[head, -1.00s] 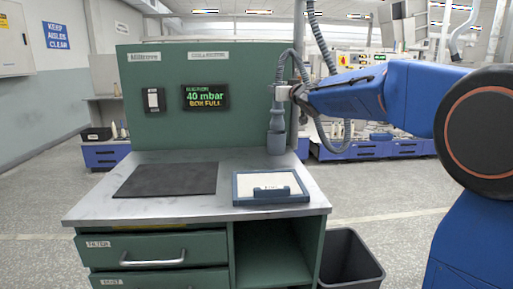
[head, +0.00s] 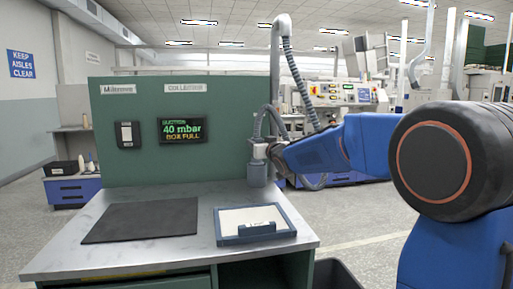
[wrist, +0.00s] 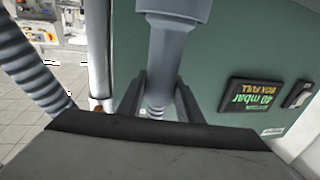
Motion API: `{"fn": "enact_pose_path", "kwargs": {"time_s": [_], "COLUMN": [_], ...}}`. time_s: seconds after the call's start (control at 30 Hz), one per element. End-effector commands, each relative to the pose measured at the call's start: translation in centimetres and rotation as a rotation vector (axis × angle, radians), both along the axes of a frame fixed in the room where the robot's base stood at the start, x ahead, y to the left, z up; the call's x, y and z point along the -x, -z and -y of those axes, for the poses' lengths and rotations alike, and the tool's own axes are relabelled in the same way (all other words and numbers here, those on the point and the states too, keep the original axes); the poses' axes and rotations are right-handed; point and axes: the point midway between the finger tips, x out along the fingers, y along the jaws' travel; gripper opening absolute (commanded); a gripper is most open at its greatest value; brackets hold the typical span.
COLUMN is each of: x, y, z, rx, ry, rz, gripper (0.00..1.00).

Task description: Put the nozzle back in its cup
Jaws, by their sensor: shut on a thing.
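The grey cup (head: 262,177) is at the right edge of the green back panel, directly below my gripper. The nozzle's lower end is at the cup mouth and appears to be inside it. How deep it sits, I cannot tell.
A blue-framed tray with a white panel (head: 222,232) lies on the bench (head: 75,240) in front of the cup, beside a dark mat (head: 145,220). A display (head: 185,130) reads 40 mbar, BOX FULL. A hose (head: 298,75) loops above right.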

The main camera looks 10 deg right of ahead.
Motion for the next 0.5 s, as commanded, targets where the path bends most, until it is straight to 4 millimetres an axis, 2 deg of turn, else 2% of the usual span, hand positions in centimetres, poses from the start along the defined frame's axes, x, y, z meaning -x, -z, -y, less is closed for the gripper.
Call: {"fn": "enact_pose_path", "kwargs": {"time_s": [0.1, 0.47, 0.5], "x": [0.02, 0.00, 0.00], "y": [1.12, 1.43, 1.47], "z": [-0.01, 0.00, 0.00], "rx": [0.000, 0.000, 0.000], "ry": [0.000, 0.000, 0.000], "rz": [0.000, 0.000, 0.000], "gripper": [0.00, 0.00, 0.37]}}
